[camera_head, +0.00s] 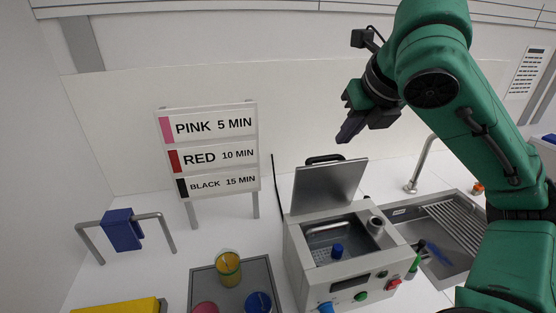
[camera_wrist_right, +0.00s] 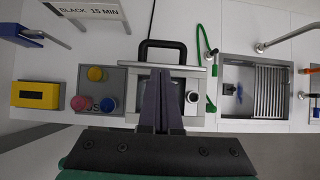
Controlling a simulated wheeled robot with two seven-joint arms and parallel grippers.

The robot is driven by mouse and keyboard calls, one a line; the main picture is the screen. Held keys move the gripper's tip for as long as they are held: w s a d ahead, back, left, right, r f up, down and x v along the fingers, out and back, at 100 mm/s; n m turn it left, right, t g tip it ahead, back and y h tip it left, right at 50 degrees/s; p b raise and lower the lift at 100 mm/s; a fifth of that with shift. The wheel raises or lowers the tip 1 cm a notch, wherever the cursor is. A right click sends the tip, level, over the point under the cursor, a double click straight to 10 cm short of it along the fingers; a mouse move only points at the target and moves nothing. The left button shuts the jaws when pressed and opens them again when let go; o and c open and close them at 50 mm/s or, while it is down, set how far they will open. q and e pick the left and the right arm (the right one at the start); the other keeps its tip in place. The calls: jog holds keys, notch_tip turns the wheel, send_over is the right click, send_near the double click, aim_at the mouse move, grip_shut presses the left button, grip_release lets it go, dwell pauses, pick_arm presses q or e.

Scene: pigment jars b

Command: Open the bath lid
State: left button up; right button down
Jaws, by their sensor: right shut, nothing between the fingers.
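The bath (camera_head: 335,280) is a light grey box with a steel basin, standing on the white counter. Its lid (camera_head: 328,189) stands raised at the back edge, tilted up, with the basin uncovered. The lid's black handle (camera_head: 325,159) is at the top edge; it also shows in the right wrist view (camera_wrist_right: 163,44). My left gripper is out of view.
A grey tray (camera_head: 262,268) with yellow, pink and blue jars stands left of the bath. A sink (camera_head: 450,232) with a tap (camera_head: 418,170) is at right. A sign (camera_head: 210,155) and a rack with a blue cloth (camera_head: 122,230) stand at left, near a yellow box (camera_head: 120,307).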

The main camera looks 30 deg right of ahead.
aim_at(332, 156)
jog(key=b+x, duration=0.1)
jog(key=x, duration=0.2)
jog(key=b+x, duration=0.1)
jog(key=x, duration=0.2)
jog(key=b+x, duration=0.2)
jog(key=x, duration=0.1)
jog(key=shift+d, duration=0.4)
jog(key=shift+w+f, duration=0.25)
jog(key=shift+f, duration=0.2)
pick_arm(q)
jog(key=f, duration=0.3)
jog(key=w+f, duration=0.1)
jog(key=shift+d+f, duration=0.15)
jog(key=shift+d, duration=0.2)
pick_arm(e)
jog(key=shift+d, duration=0.15)
jog(key=w+p, duration=0.3)
jog(key=p, duration=0.1)
jog(key=shift+d+r, duration=0.35)
jog(key=shift+d, duration=0.05)
jog(key=shift+w+d+f, duration=0.1)
jog(key=shift+w+f, duration=0.1)
jog(key=shift+f, duration=0.05)
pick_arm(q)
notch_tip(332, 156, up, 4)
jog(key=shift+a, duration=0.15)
pick_arm(e)
jog(key=shift+f, duration=0.2)
